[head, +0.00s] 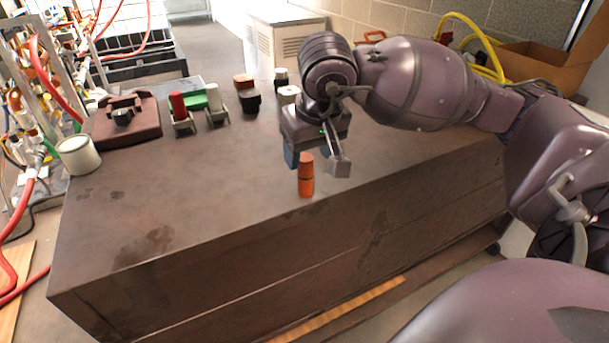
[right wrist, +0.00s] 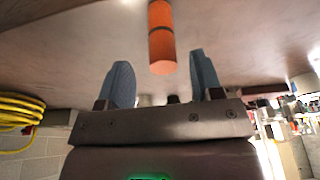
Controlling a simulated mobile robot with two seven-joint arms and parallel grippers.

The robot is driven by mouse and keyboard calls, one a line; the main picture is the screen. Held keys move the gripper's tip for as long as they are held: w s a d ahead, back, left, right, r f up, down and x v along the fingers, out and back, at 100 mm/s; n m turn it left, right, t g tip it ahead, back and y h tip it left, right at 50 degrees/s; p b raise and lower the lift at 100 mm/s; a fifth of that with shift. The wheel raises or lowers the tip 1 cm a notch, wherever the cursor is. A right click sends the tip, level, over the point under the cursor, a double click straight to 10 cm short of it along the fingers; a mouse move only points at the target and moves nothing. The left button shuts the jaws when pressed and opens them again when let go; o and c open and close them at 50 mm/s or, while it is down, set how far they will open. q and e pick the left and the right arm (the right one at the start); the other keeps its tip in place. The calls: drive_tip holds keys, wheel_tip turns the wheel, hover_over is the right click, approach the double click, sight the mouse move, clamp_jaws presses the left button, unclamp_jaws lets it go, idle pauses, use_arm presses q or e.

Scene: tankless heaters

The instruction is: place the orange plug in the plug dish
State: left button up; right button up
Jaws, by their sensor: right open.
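The orange plug (head: 306,178), a cylinder with a dark ring, stands upright on the brown bench top near its front edge. My right gripper (head: 317,161) is open at the plug, with one finger on each side in the picture. In the right wrist view, the plug (right wrist: 162,40) shows between the lines of the two blue fingers (right wrist: 163,78), with gaps on both sides and no grip on it. A square brown dish-like block (head: 138,134) with a dark piece on it sits at the back left; I cannot tell for sure that it is the plug dish. My left gripper is not in view.
A white round cup (head: 77,155) stands at the bench's left edge. A red cylinder (head: 178,106) on a stand, a green block (head: 194,101) and a dark piece with an orange top (head: 247,95) stand along the back. The middle of the bench top (head: 200,180) is clear.

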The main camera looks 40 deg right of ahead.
sight(305, 175)
drive_tip(key=x, duration=0.4)
drive_tip(key=shift+w+a, duration=0.1)
drive_tip(key=shift+w, duration=0.15)
drive_tip(key=c, duration=1.1)
